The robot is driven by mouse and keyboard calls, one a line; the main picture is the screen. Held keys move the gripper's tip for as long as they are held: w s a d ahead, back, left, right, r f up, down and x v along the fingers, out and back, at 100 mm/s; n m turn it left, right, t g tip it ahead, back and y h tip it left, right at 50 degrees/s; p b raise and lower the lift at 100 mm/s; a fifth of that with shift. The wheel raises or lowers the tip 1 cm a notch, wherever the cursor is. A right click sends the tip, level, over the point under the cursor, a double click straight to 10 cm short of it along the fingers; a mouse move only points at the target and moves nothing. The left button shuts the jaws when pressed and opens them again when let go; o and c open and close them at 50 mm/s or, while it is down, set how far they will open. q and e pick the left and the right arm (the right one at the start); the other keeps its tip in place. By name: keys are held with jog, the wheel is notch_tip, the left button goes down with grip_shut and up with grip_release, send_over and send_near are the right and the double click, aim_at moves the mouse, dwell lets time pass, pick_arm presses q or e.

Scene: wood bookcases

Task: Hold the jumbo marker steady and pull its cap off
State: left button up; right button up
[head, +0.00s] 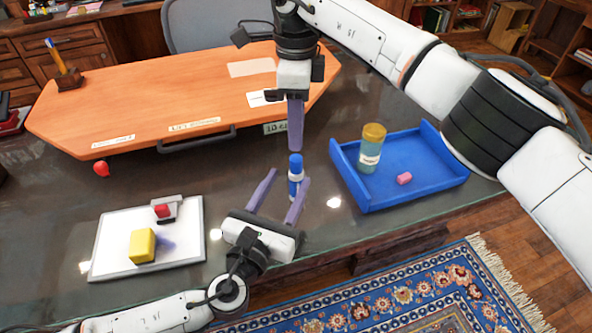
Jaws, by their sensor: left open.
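The jumbo marker (294,177) stands upright on the dark tabletop, with a white band and a blue body. Its blue cap (296,161) is on top. My left gripper (286,181) is open in front of the marker; its right finger overlaps the marker's lower part, and I cannot tell if they touch.
A white board (113,230) at left carries a yellow block (142,246) and a red-and-grey item (166,209). An orange panel (190,95) lies behind.

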pick_arm(q)
jog(key=shift+w+d+r, duration=0.1)
jog(key=shift+w+d, duration=0.15)
jog(key=shift+w, duration=0.15)
pick_arm(e)
jog(key=shift+s, duration=0.15)
pick_arm(q)
jog(key=x, duration=0.8)
jog(key=shift+w+d, duration=0.1)
jog(key=shift+d, duration=0.05)
pick_arm(e)
jog(key=shift+s, duration=0.2)
